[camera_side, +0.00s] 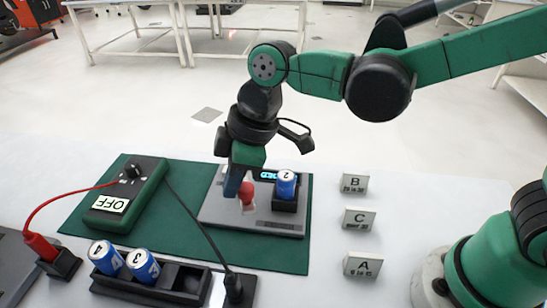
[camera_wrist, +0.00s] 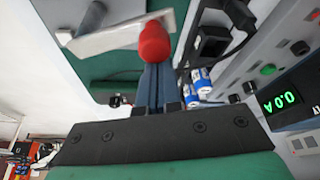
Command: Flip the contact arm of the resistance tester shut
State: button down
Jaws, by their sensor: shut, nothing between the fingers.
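The resistance tester (camera_side: 225,213) is a grey plate on the green mat, with a lit display (camera_side: 268,176). A blue cell marked 2 (camera_side: 286,184) stands upright in its black holder. The contact arm's red knob (camera_side: 246,192) is left of the cell; the wrist view shows the knob (camera_wrist: 154,42) at the end of a pale metal bar (camera_wrist: 110,38). The bar's angle is hard to tell. My gripper (camera_side: 232,194) is shut and empty, pointing down close beside the knob. In the wrist view its fingertips (camera_wrist: 158,68) overlap the knob; contact is unclear.
A green meter (camera_side: 126,195) marked OFF lies left on the mat (camera_side: 180,240), with red and black leads. A black rack (camera_side: 180,280) with cells 3 and another stands in front. Tags B (camera_side: 355,184), C (camera_side: 359,219) and A (camera_side: 363,264) stand at right.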

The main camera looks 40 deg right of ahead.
jog(key=d+n, duration=0.1)
jog(key=s+d+n+g, duration=0.1)
jog(key=n, duration=0.1)
jog(key=d+n+g, duration=0.1)
jog(key=d+n, duration=0.1)
jog(key=n, duration=0.1)
jog(key=d+n+g, duration=0.1)
jog(key=d+n, duration=0.1)
jog(key=n, duration=0.2)
jog(key=shift+d, duration=0.35)
jog(key=shift+w+a, duration=0.1)
jog(key=shift+w+a, duration=0.4)
jog(key=shift+w, duration=0.15)
